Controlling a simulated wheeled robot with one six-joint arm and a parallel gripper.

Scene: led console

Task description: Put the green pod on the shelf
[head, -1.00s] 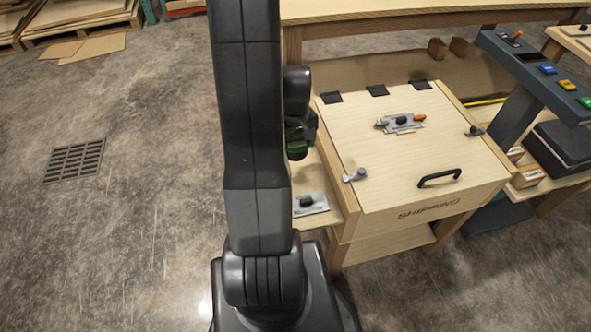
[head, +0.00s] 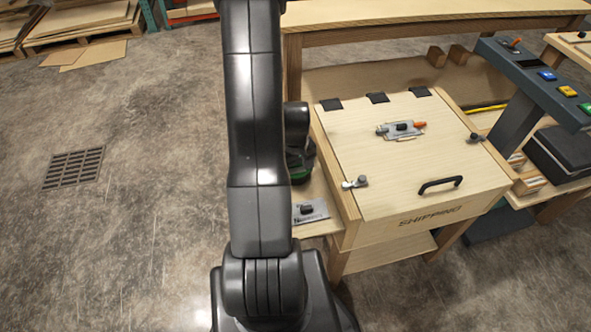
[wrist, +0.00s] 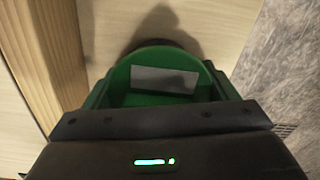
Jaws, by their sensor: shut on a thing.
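The green pod (wrist: 164,98) is a round-ended green container with a pale grey label, held in front of the wrist camera. In the head view only a little green of the pod (head: 301,178) shows below the dark gripper (head: 301,160). My gripper is shut on the pod; its fingertips are mostly hidden by my arm. The pod is over a pale wooden ledge (head: 323,224) at the left side of the shipping box. A dark shadow lies on the wood just beyond the pod. I cannot tell whether the pod touches the wood. Which surface is the shelf is not marked.
The shipping box (head: 378,205) has a closed lid with a black handle (head: 440,184), clamps and a latch. A metal plate with a black knob (head: 308,210) sits on the ledge. A button console (head: 540,80) stands right. Open floor (head: 130,230) lies left.

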